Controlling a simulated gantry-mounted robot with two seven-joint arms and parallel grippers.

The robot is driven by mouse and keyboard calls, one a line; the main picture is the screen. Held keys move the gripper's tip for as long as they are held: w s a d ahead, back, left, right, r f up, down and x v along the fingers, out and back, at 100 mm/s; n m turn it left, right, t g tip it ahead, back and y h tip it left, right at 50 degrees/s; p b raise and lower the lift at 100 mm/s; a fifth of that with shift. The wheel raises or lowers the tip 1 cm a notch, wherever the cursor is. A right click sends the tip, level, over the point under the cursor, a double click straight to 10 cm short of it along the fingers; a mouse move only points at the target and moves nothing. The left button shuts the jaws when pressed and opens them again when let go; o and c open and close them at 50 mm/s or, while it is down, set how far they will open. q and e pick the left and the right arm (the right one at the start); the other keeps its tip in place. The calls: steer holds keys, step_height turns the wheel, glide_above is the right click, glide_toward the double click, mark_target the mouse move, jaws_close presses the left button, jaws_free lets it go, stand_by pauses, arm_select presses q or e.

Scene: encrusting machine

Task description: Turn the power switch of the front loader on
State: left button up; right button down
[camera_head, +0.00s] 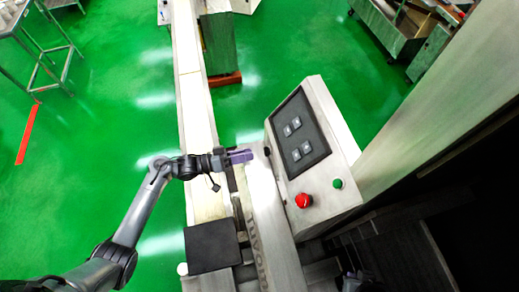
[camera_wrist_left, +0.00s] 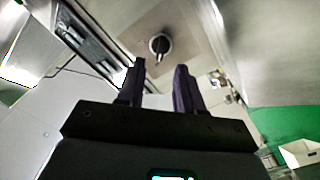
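The front loader's control box (camera_head: 340,150) stands right of centre in the head view. The power switch (camera_wrist_left: 158,46) shows in the left wrist view as a dark round knob with a light lever, on a beige metal face. In the head view a small dark spot at the box's left side may be this switch. My left gripper (camera_head: 242,156) points right at that side, a short way off. In the left wrist view its purple fingers (camera_wrist_left: 160,68) are apart and empty, with the knob beyond and between their tips. Part of my right gripper (camera_head: 352,282) seems to show at the bottom edge.
The box carries a dark screen panel (camera_head: 299,133), a red button (camera_head: 303,200) and a green button (camera_head: 338,183). A long pale conveyor rail (camera_head: 195,100) runs under my left arm. A dark square plate (camera_head: 212,246) lies nearer. Green floor is open at left.

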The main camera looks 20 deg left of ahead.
mark_target(267, 152)
arm_select(q)
steer(key=shift+x, duration=2.5)
jaws_close()
